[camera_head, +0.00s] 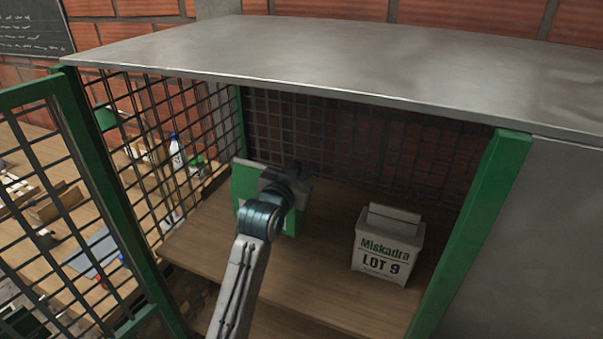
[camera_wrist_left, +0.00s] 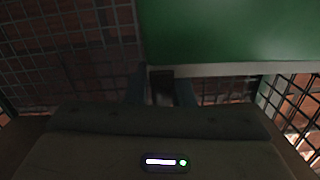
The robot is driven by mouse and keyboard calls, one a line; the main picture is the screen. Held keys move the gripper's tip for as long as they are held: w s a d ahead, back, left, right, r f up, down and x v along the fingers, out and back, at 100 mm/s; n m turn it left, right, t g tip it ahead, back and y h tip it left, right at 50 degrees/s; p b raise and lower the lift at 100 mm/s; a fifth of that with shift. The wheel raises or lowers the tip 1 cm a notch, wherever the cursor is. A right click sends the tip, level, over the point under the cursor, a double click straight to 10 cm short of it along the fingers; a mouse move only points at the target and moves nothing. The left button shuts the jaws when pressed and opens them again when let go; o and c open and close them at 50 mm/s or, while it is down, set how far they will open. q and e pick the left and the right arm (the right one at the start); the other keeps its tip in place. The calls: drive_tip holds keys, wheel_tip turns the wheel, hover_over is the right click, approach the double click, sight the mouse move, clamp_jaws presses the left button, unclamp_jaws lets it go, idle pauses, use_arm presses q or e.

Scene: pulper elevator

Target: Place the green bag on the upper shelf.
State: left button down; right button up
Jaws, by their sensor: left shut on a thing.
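The green bag (camera_head: 245,183) is inside the mesh cage, above the left part of the upper wooden shelf (camera_head: 312,272). My left gripper (camera_head: 285,178) is shut on it, with my wrist and arm covering much of it in the head view. I cannot tell whether its bottom touches the shelf. In the left wrist view the bag (camera_wrist_left: 235,32) fills the upper right as a green face with a pale edge, beyond my left gripper's fingers (camera_wrist_left: 162,88). My right gripper is not in view.
A white "Miskadra LOT 9" box (camera_head: 387,246) stands on the shelf to the right, apart from the bag. A grey metal top (camera_head: 300,58) covers the cage. A green post (camera_head: 478,225) bounds the opening at right; the green-framed mesh door (camera_head: 95,160) stands open at left.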

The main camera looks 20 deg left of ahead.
use_arm(q)
drive_tip(key=shift+w, duration=0.85)
wheel_tip(320, 180, down, 2)
drive_tip(key=shift+f+p, duration=0.25)
drive_tip(key=shift+p, duration=0.7)
drive_tip(key=shift+f, duration=0.6)
drive_tip(key=c, duration=1.2)
unclamp_jaws()
